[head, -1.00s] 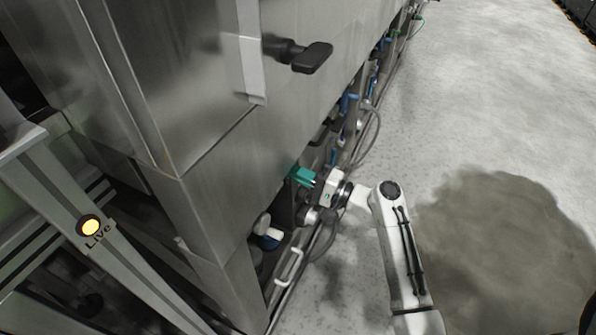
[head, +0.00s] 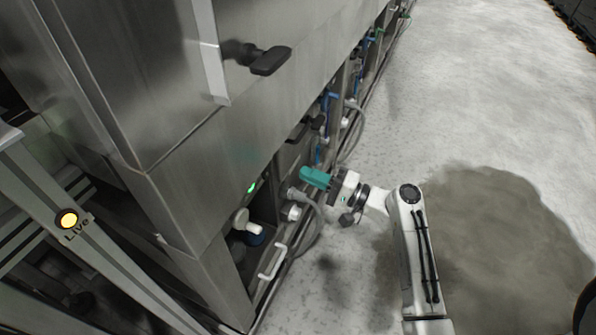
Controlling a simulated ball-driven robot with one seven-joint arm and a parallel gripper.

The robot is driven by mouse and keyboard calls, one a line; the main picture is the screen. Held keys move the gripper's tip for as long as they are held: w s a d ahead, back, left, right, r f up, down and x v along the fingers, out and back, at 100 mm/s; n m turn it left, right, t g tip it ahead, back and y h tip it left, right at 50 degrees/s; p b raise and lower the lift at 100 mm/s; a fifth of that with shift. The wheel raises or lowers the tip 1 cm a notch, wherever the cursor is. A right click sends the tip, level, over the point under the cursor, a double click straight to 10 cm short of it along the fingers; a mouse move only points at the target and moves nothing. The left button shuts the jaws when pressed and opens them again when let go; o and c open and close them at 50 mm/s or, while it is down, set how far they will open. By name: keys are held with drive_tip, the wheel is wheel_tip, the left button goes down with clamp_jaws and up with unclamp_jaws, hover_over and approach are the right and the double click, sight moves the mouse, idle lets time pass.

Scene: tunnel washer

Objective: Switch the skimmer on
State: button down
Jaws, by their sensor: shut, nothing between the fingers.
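A small lit green light (head: 251,187) shows on the lower steel panel of the washer. No label on it can be read, so I cannot tell for certain that it is the skimmer's switch. My gripper (head: 305,175) has teal fingers, which are shut and empty. It is to the right of the green light, apart from the panel, and points left toward the machine. No other part that I can name as the skimmer stands out.
A white fitting (head: 242,222) and a white bar handle (head: 272,263) stick out low by an opening. A black handle (head: 268,61) juts out above. A yellow "Live" lamp (head: 67,219) is at the left. The grey floor (head: 450,110) at the right is open.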

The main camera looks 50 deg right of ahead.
drive_tip(key=shift+s+d+r, duration=0.15)
drive_tip(key=shift+s, duration=0.5)
drive_tip(key=shift+s+d+r, duration=0.15)
drive_tip(key=shift+s+d, duration=0.05)
drive_tip(key=shift+s, duration=0.4)
drive_tip(key=shift+s+d+r, duration=0.15)
drive_tip(key=shift+s, duration=0.5)
drive_tip(key=s+a+f+n+g+y, duration=0.2)
drive_tip(key=a+f+n+g, duration=0.55)
drive_tip(key=a+f, duration=0.4)
drive_tip(key=s+a+f+n+g+h, duration=0.2)
drive_tip(key=s+a+n+g, duration=0.15)
drive_tip(key=s, duration=0.25)
drive_tip(key=s+a+f+n+g+h, duration=0.1)
drive_tip(key=s+a+n+g+h, duration=0.1)
drive_tip(key=s+g, duration=0.3)
drive_tip(key=s+r+g+h+p, duration=0.1)
drive_tip(key=s+r+p, duration=0.1)
drive_tip(key=r+p, duration=0.9)
drive_tip(key=s+d+r+n+g+h+p, duration=0.1)
drive_tip(key=s+r+h+p, duration=0.1)
drive_tip(key=r+p, duration=0.9)
drive_tip(key=shift+s+d+r+n, duration=0.15)
drive_tip(key=shift+s+r+n, duration=0.2)
drive_tip(key=shift+r, duration=0.5)
